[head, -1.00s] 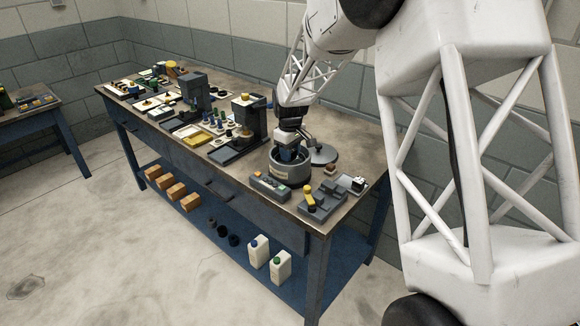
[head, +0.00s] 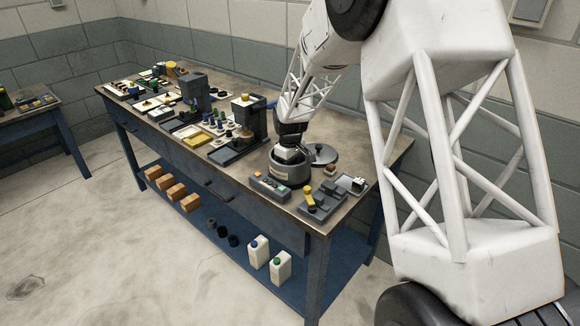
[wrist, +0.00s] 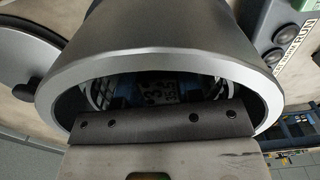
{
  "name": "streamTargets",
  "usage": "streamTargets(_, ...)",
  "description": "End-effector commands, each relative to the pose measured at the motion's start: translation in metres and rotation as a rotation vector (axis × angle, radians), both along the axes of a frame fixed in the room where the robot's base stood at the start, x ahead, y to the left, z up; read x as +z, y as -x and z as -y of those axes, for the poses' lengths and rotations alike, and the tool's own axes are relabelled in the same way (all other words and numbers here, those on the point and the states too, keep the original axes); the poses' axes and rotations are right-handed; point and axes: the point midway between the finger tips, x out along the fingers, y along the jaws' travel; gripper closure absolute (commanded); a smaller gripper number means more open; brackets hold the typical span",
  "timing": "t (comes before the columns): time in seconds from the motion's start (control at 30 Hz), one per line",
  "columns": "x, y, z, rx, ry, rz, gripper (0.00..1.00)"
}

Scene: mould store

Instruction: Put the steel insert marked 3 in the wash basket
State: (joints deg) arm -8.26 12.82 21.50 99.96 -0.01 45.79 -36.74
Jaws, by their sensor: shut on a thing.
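A round grey washer pot (head: 289,172) stands open near the right end of the bench. My gripper (wrist: 164,92) reaches down inside it, and its wide rim (wrist: 160,38) surrounds the gripper in the wrist view. Between the blue fingertips is a dark piece with pale marks, the insert (wrist: 158,98); I cannot read the number for certain. The gripper is shut on it. Pale curved bars of the wash basket (wrist: 97,94) show on both sides, deep in the pot. Shadow and the gripper's dark bar hide the basket floor, so I cannot tell whether the insert touches it.
A round lid (head: 322,154) lies behind and right of the pot. A control box (head: 269,187) and a grey fixture with a yellow knob (head: 315,202) stand in front. A dark press (head: 249,116) and trays of small parts crowd the bench (head: 345,220) to the left.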

Motion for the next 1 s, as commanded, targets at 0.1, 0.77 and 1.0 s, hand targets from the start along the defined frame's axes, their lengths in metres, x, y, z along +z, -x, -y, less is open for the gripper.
streamTargets(0.1, 0.0002, -0.0004, -0.0001, 0.000, 0.000, 0.001, 0.98)
streamTargets(0.77, -0.0029, -0.0003, -0.0001, 0.000, 0.000, 0.001, 0.41)
streamTargets(1.0, -0.0005, -0.0004, -0.0001, 0.000, 0.000, 0.001, 0.41)
